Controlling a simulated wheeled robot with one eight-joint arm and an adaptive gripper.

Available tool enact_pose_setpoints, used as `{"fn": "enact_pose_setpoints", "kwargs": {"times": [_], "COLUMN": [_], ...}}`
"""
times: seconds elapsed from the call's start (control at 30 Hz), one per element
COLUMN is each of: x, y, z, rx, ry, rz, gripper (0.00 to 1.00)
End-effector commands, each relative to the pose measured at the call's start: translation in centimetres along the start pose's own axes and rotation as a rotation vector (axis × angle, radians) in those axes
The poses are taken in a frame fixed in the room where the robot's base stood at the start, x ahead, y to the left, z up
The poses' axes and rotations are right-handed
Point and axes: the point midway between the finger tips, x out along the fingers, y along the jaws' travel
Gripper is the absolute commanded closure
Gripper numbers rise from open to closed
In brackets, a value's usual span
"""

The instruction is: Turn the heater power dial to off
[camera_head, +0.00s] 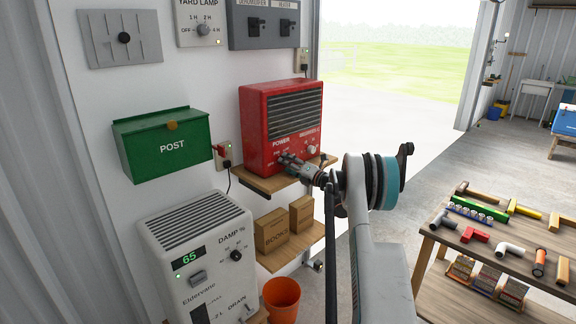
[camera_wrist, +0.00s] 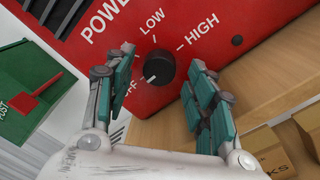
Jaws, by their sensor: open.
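The red heater (camera_head: 265,110) stands on a wooden shelf against the white wall; its lower front also fills the top of the wrist view (camera_wrist: 215,15). Its black power dial (camera_wrist: 159,67) shows in the wrist view between the labels OFF, LOW and HIGH. A pale mark on the dial sits at its lower left, on the OFF side. My gripper (camera_wrist: 161,60) is open, with one finger on each side of the dial and a visible gap on both sides. In the head view my gripper (camera_head: 284,158) covers the power dial; the heater's other dial shows to its right.
A white dehumidifier (camera_head: 200,215) stands lower left. Cardboard boxes (camera_head: 271,232) sit on a lower shelf. A tool table (camera_head: 440,230) stands at right; open floor lies behind.

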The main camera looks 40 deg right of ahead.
Motion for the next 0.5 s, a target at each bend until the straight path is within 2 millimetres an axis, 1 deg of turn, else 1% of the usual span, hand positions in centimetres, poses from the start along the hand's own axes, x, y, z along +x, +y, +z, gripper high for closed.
{"fn": "enact_pose_setpoints", "kwargs": {"times": [0.17,0.4,0.5], "x": [-3.1,-8.0,-9.5], "y": [-0.1,-0.1,0.0], "z": [0.2,0.1,0.0], "rx": [0.0,-0.001,-0.001], "ry": [-0.003,-0.003,-0.001], "rz": [-0.002,-0.002,-0.001], "gripper": [0.5,0.5,0.5]}}
